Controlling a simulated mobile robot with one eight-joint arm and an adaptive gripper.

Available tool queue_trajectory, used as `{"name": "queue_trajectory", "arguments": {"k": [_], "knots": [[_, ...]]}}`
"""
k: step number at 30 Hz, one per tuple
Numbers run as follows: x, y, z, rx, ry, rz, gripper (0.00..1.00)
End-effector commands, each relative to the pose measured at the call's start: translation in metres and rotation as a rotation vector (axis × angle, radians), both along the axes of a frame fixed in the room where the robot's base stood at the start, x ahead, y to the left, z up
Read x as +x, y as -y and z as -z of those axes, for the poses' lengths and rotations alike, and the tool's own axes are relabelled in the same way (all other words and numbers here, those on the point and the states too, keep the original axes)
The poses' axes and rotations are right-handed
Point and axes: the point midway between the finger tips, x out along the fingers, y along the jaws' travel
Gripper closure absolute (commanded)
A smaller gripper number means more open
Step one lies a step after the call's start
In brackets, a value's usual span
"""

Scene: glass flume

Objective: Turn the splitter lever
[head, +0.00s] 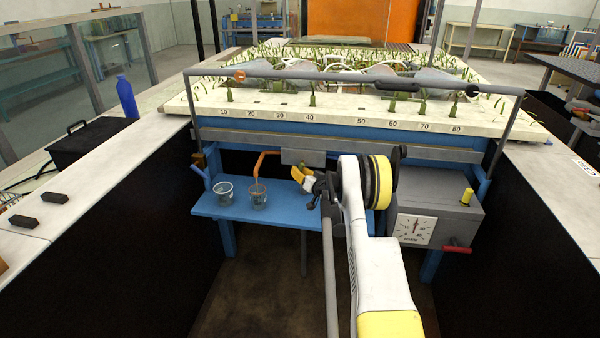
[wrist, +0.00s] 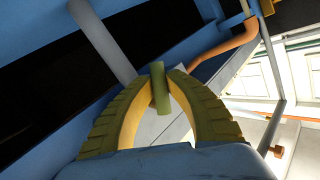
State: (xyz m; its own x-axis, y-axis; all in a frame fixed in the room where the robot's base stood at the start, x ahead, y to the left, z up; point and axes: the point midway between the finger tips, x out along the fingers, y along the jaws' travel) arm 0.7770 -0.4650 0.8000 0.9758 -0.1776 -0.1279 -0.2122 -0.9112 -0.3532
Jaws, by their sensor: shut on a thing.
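My gripper (head: 302,176) is in front of the blue frame, just below a small grey box (head: 303,157) with a copper pipe (head: 268,154) at its left. In the wrist view, the yellow ribbed fingers of my gripper (wrist: 159,75) curve in and close on a short olive-green bar (wrist: 161,94), which looks like the splitter lever's handle. The bar is tilted a little and shows between and past the fingertips. In the head view the handle is hidden by my gripper, and the lever's angle cannot be told.
A blue shelf (head: 210,205) holds two clear cups (head: 224,193) (head: 258,197), the right one under the pipe's mouth. A planted tray (head: 260,111) lies above.

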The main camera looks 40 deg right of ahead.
Motion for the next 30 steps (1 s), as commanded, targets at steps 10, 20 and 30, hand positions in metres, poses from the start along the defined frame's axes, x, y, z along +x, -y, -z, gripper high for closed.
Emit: {"name": "queue_trajectory", "arguments": {"k": [10, 20, 30], "knots": [[0.0028, -0.0021, -0.0013, 0.102, 0.118, -0.001, 1.00], [0.0033, -0.0028, -0.0024, 0.123, 0.143, 0.000, 1.00], [0.0034, -0.0030, -0.0024, 0.122, 0.143, 0.000, 0.73]]}}
